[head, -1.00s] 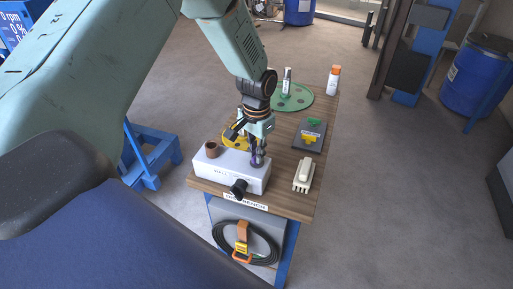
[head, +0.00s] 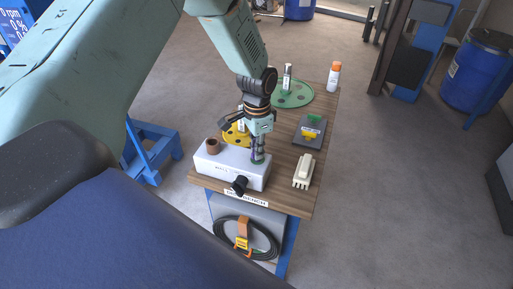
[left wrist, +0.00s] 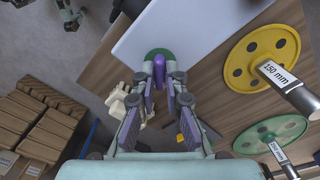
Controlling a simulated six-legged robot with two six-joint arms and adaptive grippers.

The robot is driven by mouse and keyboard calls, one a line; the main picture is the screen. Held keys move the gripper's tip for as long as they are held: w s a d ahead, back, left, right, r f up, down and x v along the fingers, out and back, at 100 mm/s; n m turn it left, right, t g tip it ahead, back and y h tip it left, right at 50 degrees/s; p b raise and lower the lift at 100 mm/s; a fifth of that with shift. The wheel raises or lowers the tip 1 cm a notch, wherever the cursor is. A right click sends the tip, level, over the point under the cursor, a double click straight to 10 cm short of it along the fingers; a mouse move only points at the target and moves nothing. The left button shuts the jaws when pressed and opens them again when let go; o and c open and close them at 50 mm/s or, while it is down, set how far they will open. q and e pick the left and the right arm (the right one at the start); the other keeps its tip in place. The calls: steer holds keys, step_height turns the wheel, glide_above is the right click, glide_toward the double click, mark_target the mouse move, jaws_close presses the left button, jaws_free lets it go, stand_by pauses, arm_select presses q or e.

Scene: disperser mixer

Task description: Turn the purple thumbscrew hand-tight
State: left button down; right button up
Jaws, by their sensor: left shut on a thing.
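The purple thumbscrew (left wrist: 171,74) stands on the white box (left wrist: 150,35), with a green round patch (left wrist: 157,52) around its foot in the left wrist view. My left gripper (left wrist: 162,68) points down at the box with its fingers closed about the thumbscrew. In the head view the left gripper (head: 258,158) is over the right part of the white box (head: 217,168). Its fingers hide most of the thumbscrew there. My right gripper is in neither view.
The box carries a brown cup-like part (head: 212,146) and a black knob (head: 239,185). A cream-coloured block (head: 303,171), a dark tray (head: 309,131), yellow (head: 236,134) and green (head: 293,94) discs and an orange-capped bottle (head: 333,77) stand on the wooden bench (head: 325,115).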

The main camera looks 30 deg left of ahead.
arm_select(q)
steer(key=shift+f, duration=0.1)
steer(key=c, duration=1.8)
jaws_free()
steer(key=o, duration=0.4)
steer(key=shift+w+d, duration=0.1)
steer(key=shift+w, duration=0.1)
steer(key=shift+s, duration=0.15)
steer(key=shift+r, duration=0.35)
step_height(320, 180, up, 11)
steer(key=shift+r, duration=0.15)
